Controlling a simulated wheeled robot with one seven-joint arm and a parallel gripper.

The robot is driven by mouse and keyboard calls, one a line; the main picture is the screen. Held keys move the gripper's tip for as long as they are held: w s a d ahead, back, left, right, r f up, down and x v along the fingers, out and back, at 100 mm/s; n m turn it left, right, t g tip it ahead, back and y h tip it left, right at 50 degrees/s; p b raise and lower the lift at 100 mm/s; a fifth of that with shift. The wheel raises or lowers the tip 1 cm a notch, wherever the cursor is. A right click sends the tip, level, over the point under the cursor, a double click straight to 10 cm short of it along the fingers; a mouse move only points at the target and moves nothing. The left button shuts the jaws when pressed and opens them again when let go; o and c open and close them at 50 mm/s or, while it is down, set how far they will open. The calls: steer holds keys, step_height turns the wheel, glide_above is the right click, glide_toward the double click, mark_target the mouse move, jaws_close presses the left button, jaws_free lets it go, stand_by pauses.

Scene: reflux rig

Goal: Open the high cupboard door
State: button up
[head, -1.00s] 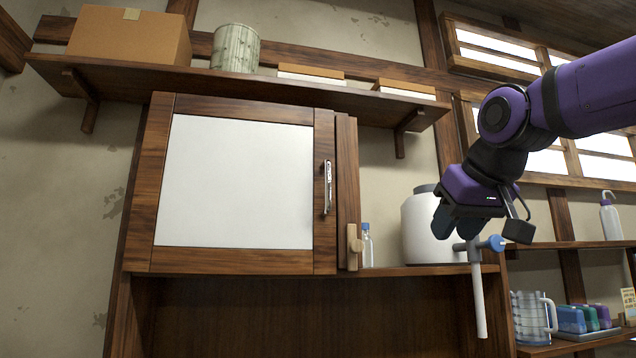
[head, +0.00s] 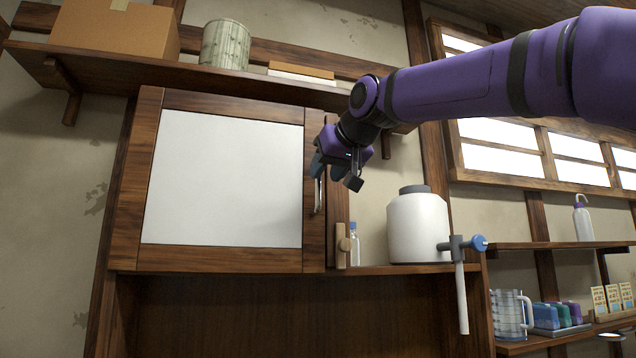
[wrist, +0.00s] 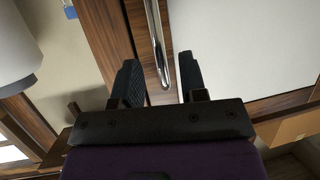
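The high cupboard door (head: 222,180) has a wooden frame and a pale panel, and looks shut. Its upright metal handle (head: 317,196) is on the right stile; its upper part is hidden behind my gripper in the head view. My gripper (head: 317,172) is at the handle. In the wrist view, my gripper (wrist: 158,62) is open, with the handle (wrist: 155,40) running between its two fingers. Gaps show on both sides of the handle, so the fingers are not closed on it. Part of the door panel (wrist: 235,45) shows on the right there.
A wooden block (head: 342,246) sits at the cupboard's lower right edge, beside a small bottle (head: 354,245). A white jar (head: 417,228) and a clamp with a rod (head: 461,290) are further right. An upper shelf (head: 250,84) carries a carton (head: 115,30) and a canister (head: 225,45).

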mark_target(320, 180)
steer(key=shift+x, duration=2.2)
jaws_close()
